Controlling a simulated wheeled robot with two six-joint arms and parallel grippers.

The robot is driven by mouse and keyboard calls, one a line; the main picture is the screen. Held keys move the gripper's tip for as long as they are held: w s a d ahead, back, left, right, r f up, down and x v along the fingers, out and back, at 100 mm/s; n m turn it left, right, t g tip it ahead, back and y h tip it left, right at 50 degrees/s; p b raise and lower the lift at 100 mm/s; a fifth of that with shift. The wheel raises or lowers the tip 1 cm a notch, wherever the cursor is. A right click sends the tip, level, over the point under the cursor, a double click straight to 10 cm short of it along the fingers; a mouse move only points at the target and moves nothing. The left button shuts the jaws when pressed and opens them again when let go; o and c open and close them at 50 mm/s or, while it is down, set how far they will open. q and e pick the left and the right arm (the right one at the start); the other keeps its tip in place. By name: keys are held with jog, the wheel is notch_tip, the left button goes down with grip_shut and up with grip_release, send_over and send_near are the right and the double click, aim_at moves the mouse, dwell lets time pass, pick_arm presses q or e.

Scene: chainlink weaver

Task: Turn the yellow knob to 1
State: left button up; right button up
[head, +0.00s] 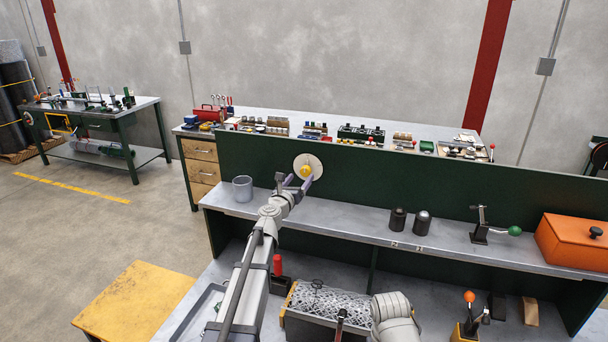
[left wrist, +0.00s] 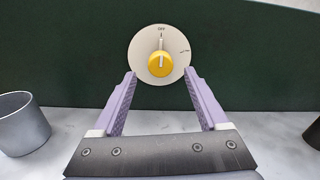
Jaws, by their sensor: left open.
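The yellow knob (head: 306,171) sits at the centre of a round pale dial plate (head: 314,160) on the dark green upright panel. In the left wrist view the knob (left wrist: 160,64) has a white pointer line aimed straight up at the "OFF" mark on the plate (left wrist: 142,48). Another small mark at the plate's right is too small to read. My left gripper (head: 296,183) is open in front of the knob. In the left wrist view its purple fingers (left wrist: 160,76) stand apart, one to each side of and below the knob, with nothing between them. My right gripper is not seen.
A grey cup (head: 242,189) stands on the shelf left of the dial; it also shows in the left wrist view (left wrist: 22,124). Two dark cylinders (head: 410,222), a green-handled lever (head: 483,228) and an orange box (head: 572,243) stand farther right. The shelf below the dial is clear.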

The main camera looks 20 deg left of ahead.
aim_at(304, 173)
pick_arm(q)
jog(key=w, duration=0.4)
jog(key=shift+w+d, duration=0.15)
jog(key=shift+w, duration=0.15)
jog(key=shift+s, duration=0.1)
grip_shut()
